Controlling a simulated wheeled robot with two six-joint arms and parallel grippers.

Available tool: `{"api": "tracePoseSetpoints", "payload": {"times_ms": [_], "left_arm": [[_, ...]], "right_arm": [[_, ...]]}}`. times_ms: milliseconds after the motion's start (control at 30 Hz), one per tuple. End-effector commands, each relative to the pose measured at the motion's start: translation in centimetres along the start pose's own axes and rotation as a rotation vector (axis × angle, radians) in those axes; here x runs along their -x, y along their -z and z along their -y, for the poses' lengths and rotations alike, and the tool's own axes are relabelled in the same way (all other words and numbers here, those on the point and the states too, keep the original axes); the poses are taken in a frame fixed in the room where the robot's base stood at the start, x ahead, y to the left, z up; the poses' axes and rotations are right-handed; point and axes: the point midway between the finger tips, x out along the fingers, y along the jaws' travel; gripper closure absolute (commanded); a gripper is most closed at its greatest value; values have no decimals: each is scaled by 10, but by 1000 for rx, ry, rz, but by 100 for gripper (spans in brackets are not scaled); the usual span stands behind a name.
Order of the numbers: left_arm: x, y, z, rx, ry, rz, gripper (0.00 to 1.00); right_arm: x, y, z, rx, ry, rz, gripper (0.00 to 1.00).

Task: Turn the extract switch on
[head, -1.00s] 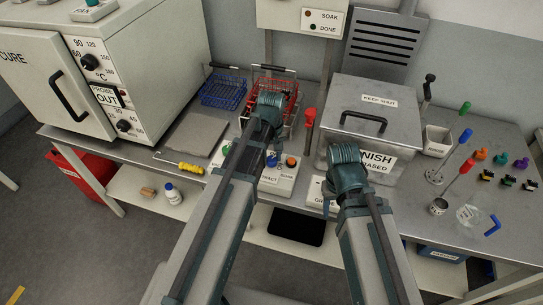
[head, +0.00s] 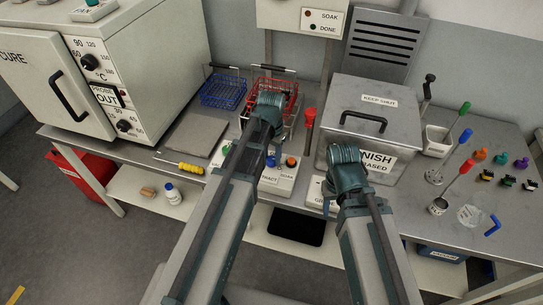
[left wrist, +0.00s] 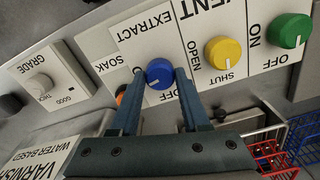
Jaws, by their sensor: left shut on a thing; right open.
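The extract switch is a blue knob (left wrist: 159,73) with a white mark, on a white plate (left wrist: 150,38) lettered EXTRACT in the left wrist view. OFF shows beside it; the ON lettering is not visible there. My left gripper (left wrist: 157,76) has its two fingers on either side of the knob and is shut on it. In the head view the blue knob (head: 271,161) shows just below my left gripper's wrist, and the fingers are mostly hidden. My right gripper (head: 331,200) is open and empty in front of the varnish tank (head: 372,130).
A yellow knob (left wrist: 222,51) and a green knob (left wrist: 289,30) stand beside the switch in the left wrist view. An orange button (head: 291,162) is close by. Red basket (head: 283,92) and blue basket (head: 223,91) stand behind.

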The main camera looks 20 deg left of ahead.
Motion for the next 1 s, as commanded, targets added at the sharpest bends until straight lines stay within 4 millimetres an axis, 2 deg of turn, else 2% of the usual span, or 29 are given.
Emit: {"api": "tracePoseSetpoints", "payload": {"times_ms": [400,967,1000], "left_arm": [[0,0,0,-168,0,0,100],[0,0,0,-193,0,0,100],[0,0,0,-193,0,0,48]], "right_arm": [[0,0,0,0,0,0,50],[0,0,0,0,0,0,50],[0,0,0,0,0,0,50]]}}
